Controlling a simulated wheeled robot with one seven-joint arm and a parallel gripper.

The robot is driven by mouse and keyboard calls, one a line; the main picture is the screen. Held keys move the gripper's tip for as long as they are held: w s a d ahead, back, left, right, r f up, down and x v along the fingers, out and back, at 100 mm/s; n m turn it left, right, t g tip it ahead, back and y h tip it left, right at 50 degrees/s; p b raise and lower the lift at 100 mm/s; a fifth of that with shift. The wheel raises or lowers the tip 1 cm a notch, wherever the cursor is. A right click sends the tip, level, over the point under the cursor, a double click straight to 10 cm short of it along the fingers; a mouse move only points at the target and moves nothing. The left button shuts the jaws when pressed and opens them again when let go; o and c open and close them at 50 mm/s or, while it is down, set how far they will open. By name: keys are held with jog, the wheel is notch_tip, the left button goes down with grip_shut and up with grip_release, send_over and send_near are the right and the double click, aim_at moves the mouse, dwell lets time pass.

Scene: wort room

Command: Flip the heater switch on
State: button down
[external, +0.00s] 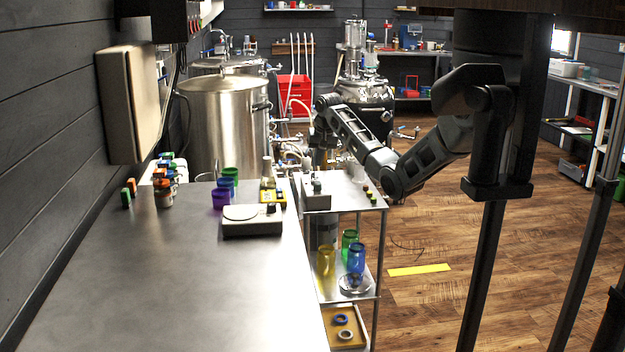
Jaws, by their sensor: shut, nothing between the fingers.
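A small grey box (316,194) with a dark knob or lever on top stands on the metal cart. It may be the heater switch, but its setting is too small to read. A dark control box with red parts (171,22) hangs on the left wall, and I cannot tell whether it holds the heater switch. My arm reaches in from the right, and my gripper (317,168) points down just above the grey box. It is shut and empty. I cannot tell whether it touches the box.
The steel counter (200,290) fills the left, with a scale (252,221), coloured cups (221,197) and small bottles. A large steel kettle (220,125) stands behind it. The cart (355,195) holds jars on its lower shelf. The wooden floor to the right is mostly clear.

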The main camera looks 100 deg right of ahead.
aim_at(313, 180)
jog(key=shift+w+d+f, duration=0.1)
jog(key=shift+w+f, duration=0.15)
jog(key=shift+f, duration=0.6)
jog(key=shift+w+d+f, duration=0.1)
jog(key=shift+w+f, duration=0.1)
jog(key=shift+f, duration=0.65)
jog(key=shift+w+f, duration=0.25)
jog(key=shift+f, duration=0.6)
jog(key=shift+w+f+g+p, duration=0.25)
jog(key=shift+w+g+p, duration=0.15)
jog(key=shift+g+p, duration=0.15)
jog(key=shift+s+f, duration=0.1)
jog(key=shift+s, duration=0.1)
jog(key=shift+s+p, duration=0.55)
jog(key=shift+s, duration=0.25)
jog(key=shift+r, duration=0.25)
